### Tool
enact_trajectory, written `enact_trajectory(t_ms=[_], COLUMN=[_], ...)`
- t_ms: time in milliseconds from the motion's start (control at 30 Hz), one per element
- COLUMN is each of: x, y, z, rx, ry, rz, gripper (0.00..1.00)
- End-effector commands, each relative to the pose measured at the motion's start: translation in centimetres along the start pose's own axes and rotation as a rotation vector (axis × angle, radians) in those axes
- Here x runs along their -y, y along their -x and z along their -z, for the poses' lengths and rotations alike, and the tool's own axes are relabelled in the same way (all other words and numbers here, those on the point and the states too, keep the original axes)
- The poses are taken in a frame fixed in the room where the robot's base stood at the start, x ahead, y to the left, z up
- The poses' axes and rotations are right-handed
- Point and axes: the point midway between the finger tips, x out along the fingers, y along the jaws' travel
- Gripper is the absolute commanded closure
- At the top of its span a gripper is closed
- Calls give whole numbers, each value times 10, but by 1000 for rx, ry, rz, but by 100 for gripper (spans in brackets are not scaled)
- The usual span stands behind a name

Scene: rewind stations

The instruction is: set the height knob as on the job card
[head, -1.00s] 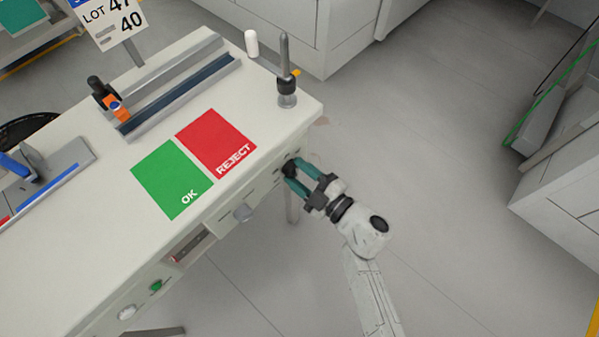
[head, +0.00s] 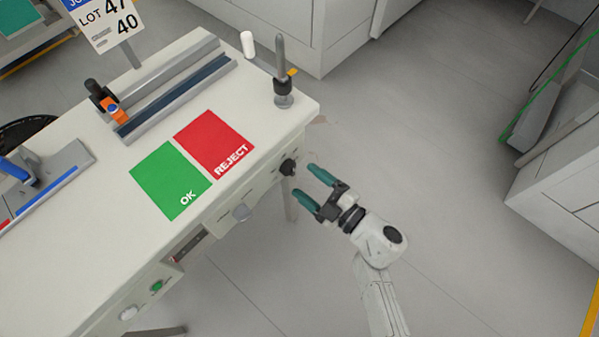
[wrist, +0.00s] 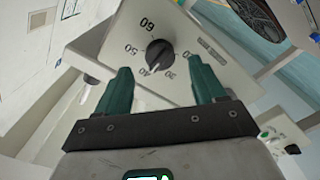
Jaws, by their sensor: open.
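The height knob (head: 288,167) is a dark round knob on the front panel of the bench. In the wrist view the knob (wrist: 159,53) sits on a dial plate marked 30, 40, 50 and 60. A pale mark on its lower edge seems to point at 40. The job card (head: 107,22) at the upper left reads LOT 47 and 40, its top cut off. My gripper (head: 306,182) is open and empty, a short way off the knob. In the wrist view its teal fingers (wrist: 160,68) stand either side of the knob, apart from it.
The white bench (head: 100,190) carries green OK (head: 171,181) and red REJECT (head: 215,143) mats, a rail (head: 180,92) and an upright post (head: 281,70). A green button (head: 156,286) is lower on the front. The floor to the right is clear.

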Motion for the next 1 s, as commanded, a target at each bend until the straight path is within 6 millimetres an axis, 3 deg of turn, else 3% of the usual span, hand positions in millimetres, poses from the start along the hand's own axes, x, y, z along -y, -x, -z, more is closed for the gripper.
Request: enact_trajectory(t_ms=[200,400,1000], x=[0,0,0], y=[42,63,67], z=[0,0,0], rx=[2,1,0], ry=[-1,-1,0], rz=[0,1,0], gripper=[31,31,31])
